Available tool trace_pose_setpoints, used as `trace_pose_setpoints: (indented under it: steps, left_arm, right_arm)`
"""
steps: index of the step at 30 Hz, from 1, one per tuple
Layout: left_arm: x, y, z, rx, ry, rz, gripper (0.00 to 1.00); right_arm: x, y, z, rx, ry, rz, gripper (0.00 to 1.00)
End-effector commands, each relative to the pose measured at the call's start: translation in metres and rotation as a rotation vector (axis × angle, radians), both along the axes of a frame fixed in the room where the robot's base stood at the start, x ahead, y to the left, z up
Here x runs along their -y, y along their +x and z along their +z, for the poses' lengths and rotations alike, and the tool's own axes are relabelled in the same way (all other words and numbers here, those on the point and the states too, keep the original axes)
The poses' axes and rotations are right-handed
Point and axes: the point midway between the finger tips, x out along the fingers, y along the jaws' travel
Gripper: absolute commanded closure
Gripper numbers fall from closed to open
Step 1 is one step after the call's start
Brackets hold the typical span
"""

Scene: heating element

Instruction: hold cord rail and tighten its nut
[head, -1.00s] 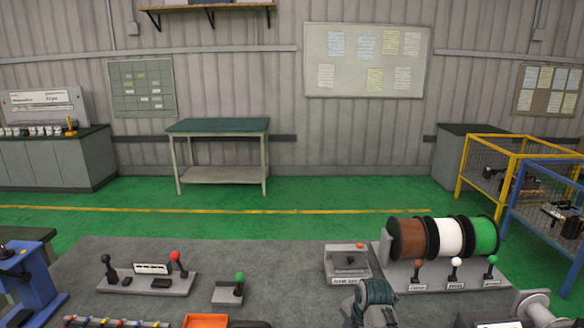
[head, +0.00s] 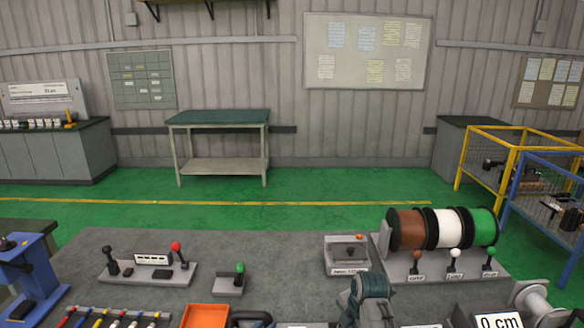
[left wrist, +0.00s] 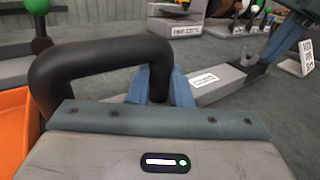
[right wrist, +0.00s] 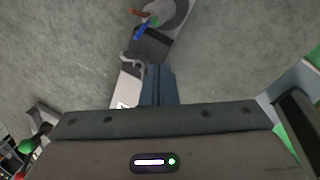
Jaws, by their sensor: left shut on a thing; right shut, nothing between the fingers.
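A thick black loop handle (left wrist: 95,55) fills the left of the left wrist view. My left gripper (left wrist: 168,88) is shut on its near end; the top of the handle shows at the bottom edge of the head view (head: 250,317). A grey cord rail (left wrist: 215,85) with a white label runs right from behind these fingers. My right gripper (right wrist: 158,85) is shut and empty above the rail, beside a grey fork-shaped piece (right wrist: 128,60). Coloured wire ends (right wrist: 145,22) lie beyond it. I cannot make out the nut.
An orange bin (head: 205,315) stands left of the handle. Spools of brown, white and green wire (head: 441,228) stand at the back right, a small labelled station (head: 346,254) beside them. Lever stations (head: 150,272) stand at back left.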

Motion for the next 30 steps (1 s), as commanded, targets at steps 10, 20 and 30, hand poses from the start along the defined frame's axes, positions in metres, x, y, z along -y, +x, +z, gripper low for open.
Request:
trace_pose_setpoints:
  steps: [10,20,30]
  left_arm:
    - [0.0000,0.0000,0.0001,0.000,0.000,0.000,1.00]
    - [0.0000,0.0000,0.0001,0.000,0.000,0.000,1.00]
    - [0.0000,0.0000,0.0001,0.000,0.000,0.000,1.00]
  right_arm:
    - [-0.0091,-0.0030,0.0002,0.000,0.000,0.000,1.00]
    - [-0.0109,-0.0033,0.0002,0.000,0.000,0.000,1.00]
    - [-0.0100,-0.0080,0.0002,0.000,0.000,0.000,1.00]
